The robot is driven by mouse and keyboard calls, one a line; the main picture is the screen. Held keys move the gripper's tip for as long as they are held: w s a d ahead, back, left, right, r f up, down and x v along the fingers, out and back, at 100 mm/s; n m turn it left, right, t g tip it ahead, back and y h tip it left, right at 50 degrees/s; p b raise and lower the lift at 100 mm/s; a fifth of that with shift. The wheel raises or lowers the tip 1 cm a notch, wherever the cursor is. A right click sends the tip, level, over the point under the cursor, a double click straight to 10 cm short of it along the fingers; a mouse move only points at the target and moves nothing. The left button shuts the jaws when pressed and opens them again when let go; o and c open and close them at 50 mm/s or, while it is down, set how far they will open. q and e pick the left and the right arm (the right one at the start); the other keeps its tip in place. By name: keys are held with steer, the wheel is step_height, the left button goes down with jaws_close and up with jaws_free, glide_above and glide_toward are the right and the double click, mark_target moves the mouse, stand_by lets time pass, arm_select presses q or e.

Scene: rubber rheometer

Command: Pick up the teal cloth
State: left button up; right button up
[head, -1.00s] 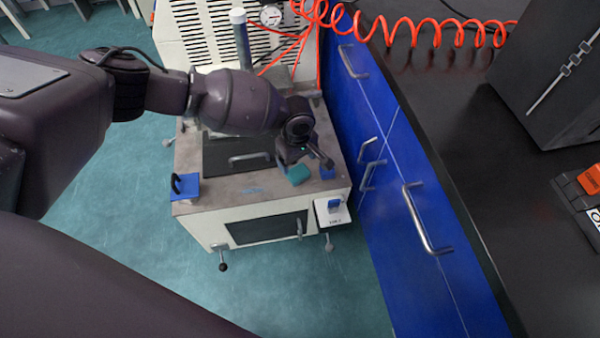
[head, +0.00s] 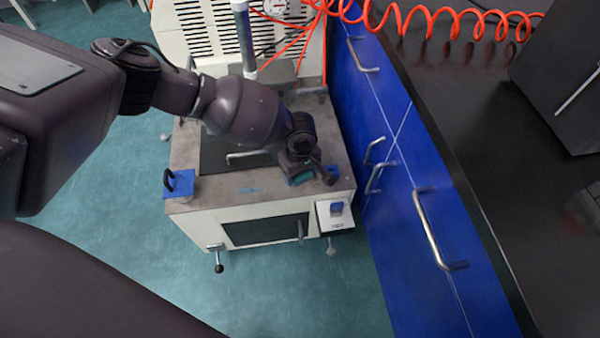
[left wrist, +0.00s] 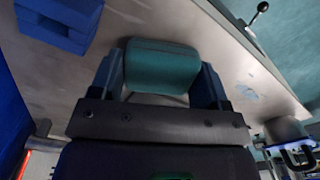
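The teal cloth (head: 302,179) lies on the front right part of the machine's grey top, mostly covered by my left gripper (head: 313,180) in the head view. In the left wrist view the cloth (left wrist: 161,66) looks like a thick folded pad. It sits between the two fingers of my left gripper (left wrist: 158,82), one on each side. The fingers are wide apart. I cannot tell whether they touch the cloth. My right gripper is not in view.
A blue block (left wrist: 58,22) lies close to one finger. A blue plate with a black handle (head: 180,184) sits at the machine's left front corner. Blue cabinets with metal handles (head: 432,230) stand close on the right.

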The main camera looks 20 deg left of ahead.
arm_select(q)
steer(key=c, duration=0.5)
steer(key=r+p, duration=0.1)
steer(key=r, duration=0.3)
steer(key=shift+w+p, duration=0.2)
steer(key=shift+p, duration=0.15)
steer(key=shift+s+r+p, duration=0.15)
steer(key=shift+r+p, duration=1.4)
steer(key=shift+r, duration=2.4)
steer(key=shift+s+r+p, duration=0.1)
steer(key=shift+r+p, duration=1.4)
steer(key=shift+r, duration=2.45)
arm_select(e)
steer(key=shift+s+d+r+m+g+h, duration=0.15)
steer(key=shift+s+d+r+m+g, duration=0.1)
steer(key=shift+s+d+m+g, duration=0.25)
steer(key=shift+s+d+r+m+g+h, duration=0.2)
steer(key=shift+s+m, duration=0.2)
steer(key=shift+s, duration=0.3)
